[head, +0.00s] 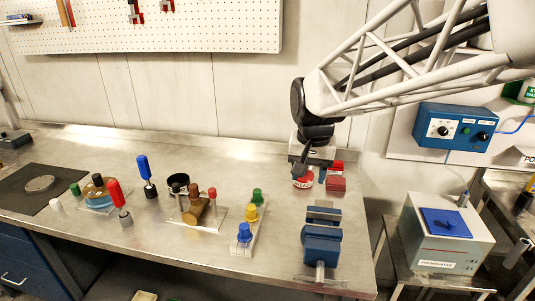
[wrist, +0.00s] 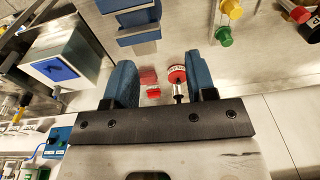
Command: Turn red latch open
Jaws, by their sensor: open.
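A red upright handle (head: 115,193) on a small grey base stands at the left of the steel bench in the head view, tilted a little. It is the likeliest red latch, though I cannot be sure. A similar blue handle (head: 144,169) stands just behind it. My gripper (head: 314,175) is at the right back of the bench, far from both. In the wrist view my gripper (wrist: 158,62) is open, with nothing gripped. A red round piece (wrist: 177,74) and red blocks (wrist: 148,77) show beyond and between its fingers. The red handle cannot be made out there.
A blue vise (head: 322,245) stands at the bench's front right. A plate with green, yellow and blue knobs (head: 250,222) and a brown valve-like piece (head: 197,208) stand between my gripper and the red handle. A grey box (head: 445,235) stands right of the bench.

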